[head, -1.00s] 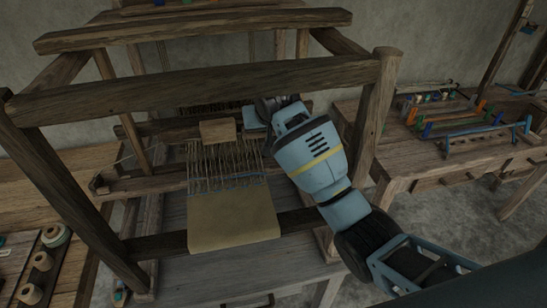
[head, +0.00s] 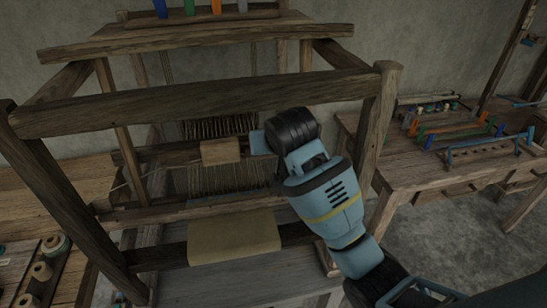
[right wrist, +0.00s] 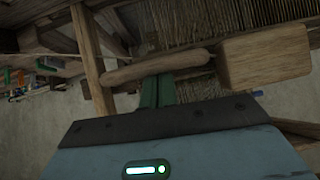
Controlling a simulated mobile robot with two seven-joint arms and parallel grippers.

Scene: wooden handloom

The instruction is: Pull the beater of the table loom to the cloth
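The wooden loom (head: 215,98) fills the left and middle of the head view. Its crossbar, with a pale wooden block (head: 220,152) at the middle, crosses the warp threads (head: 222,180); I take this to be the beater. My right gripper is beside the block's right edge. In the right wrist view its two green fingers (right wrist: 157,90) are close together, their tips meeting or behind a rounded bar (right wrist: 155,67); contact is unclear. The block (right wrist: 265,57) is to the right. My left gripper is out of view.
The loom's right post (head: 378,135) stands close to my right arm, and the top front beam (head: 200,98) spans above it. A side table (head: 455,150) with coloured pieces stands at right. Thread spools (head: 42,271) lie at lower left.

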